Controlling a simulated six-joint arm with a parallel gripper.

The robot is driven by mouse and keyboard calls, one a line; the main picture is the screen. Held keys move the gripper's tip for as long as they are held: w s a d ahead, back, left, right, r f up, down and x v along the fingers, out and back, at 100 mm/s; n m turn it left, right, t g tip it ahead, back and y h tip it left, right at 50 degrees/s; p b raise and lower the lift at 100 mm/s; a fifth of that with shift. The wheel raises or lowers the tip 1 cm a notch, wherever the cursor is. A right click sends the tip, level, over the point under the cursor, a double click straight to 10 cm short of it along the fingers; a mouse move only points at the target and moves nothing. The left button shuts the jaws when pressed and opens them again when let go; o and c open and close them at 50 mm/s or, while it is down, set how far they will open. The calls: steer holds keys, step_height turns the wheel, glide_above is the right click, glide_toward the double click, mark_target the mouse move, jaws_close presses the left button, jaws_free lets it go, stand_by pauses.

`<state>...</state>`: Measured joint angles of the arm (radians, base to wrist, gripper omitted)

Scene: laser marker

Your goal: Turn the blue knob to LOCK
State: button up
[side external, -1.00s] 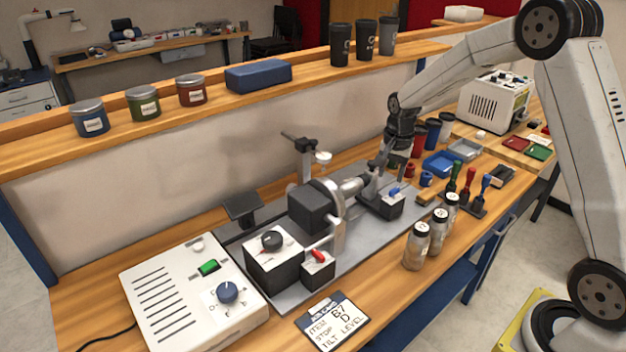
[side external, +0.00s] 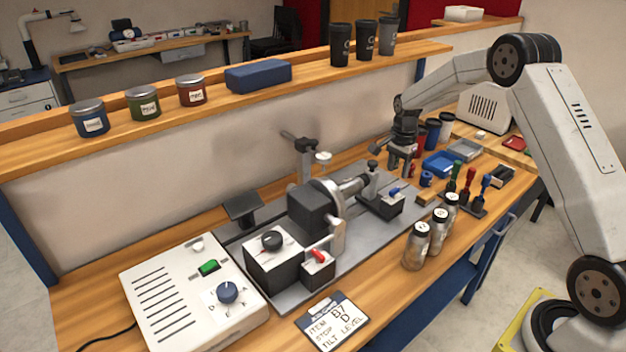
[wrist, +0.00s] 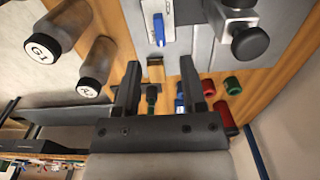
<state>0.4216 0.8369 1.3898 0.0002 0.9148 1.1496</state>
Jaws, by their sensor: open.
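The blue knob (side external: 394,191) is a small lever-shaped handle on the black block at the right end of the grey fixture plate. In the wrist view the blue knob (wrist: 158,29) lies along the picture's vertical on a white label, whose lettering is cut off by the top edge. My gripper (side external: 402,170) is open and empty, above the far right end of the plate and apart from the knob. In the wrist view its fingertips (wrist: 159,68) sit below the knob, with a gap to it. A second, darker blue dial (side external: 228,292) is on the white control box.
A black round-headed screw (wrist: 250,43) stands beside the knob's block. Several stamps (side external: 470,188) and labelled bottles (side external: 417,245) stand on the near side. A blue tray (side external: 440,164) lies to the right. A red lever (side external: 319,256) sits on the nearer block.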

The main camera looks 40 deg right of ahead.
mark_target(395, 189)
steer(key=shift+f, duration=3.2)
jaws_close()
